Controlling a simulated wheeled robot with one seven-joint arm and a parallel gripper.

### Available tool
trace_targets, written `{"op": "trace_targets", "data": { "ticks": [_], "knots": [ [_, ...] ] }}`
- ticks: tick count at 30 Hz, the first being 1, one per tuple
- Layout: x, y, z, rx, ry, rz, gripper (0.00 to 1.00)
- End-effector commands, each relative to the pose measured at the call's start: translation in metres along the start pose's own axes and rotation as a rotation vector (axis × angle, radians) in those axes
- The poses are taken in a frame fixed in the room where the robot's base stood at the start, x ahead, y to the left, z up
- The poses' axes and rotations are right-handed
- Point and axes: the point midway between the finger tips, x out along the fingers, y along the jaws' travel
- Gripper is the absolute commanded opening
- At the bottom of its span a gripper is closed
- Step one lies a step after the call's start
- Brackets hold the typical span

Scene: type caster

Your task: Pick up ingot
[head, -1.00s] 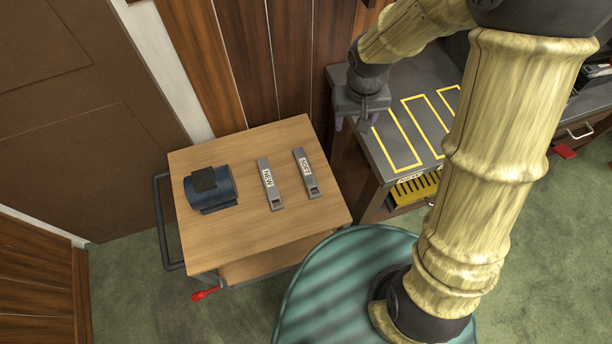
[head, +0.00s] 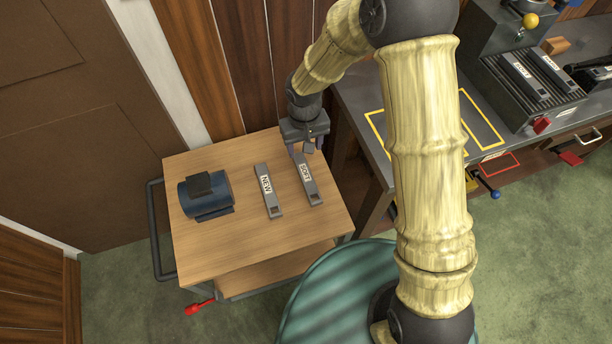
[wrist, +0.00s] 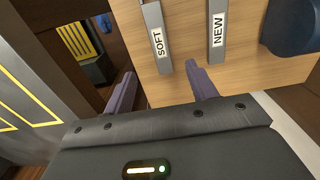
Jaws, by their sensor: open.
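Two grey ingots lie on the wooden top of a cart (head: 235,245). The ingot labelled NEW (head: 266,192) lies in the middle of the top; the ingot labelled SOFT (head: 313,192) lies to its right. My gripper (head: 306,148) is open and empty, above the cart's back right edge near the far end of the SOFT ingot. In the wrist view my gripper's purple fingers (wrist: 163,80) are spread wide. The SOFT ingot (wrist: 153,20) shows beyond and between them, and the NEW ingot (wrist: 217,22) shows beyond the right finger. I see no contact with either ingot.
A dark blue rounded object (head: 206,195) sits on the cart's left part. A workbench with yellow outlines (head: 484,120) stands to the right, with a ribbed grey unit (head: 535,95) on it. A wooden wall is close behind the cart. The cart's front is bare.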

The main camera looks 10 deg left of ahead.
Motion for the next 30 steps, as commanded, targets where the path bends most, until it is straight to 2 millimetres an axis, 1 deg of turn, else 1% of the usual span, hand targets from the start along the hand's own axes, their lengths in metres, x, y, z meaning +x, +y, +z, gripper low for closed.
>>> {"op": "trace_targets", "data": {
  "ticks": [1,3,9,13,17,26,30],
  "knots": [
    [0.011,-0.001,0.001,-0.002,-0.004,0.000,0.57],
    [0.023,-0.001,0.001,-0.002,-0.003,-0.001,0.57],
    [0.059,0.000,0.001,-0.002,-0.004,0.000,0.57],
    [0.077,0.000,0.001,-0.002,-0.003,0.000,0.57],
    [0.084,-0.001,0.001,-0.002,0.000,-0.001,0.57],
    [0.085,0.000,0.001,-0.001,0.000,0.000,0.57],
    [0.097,0.001,0.003,-0.001,-0.003,0.000,0.57]
  ]
}}
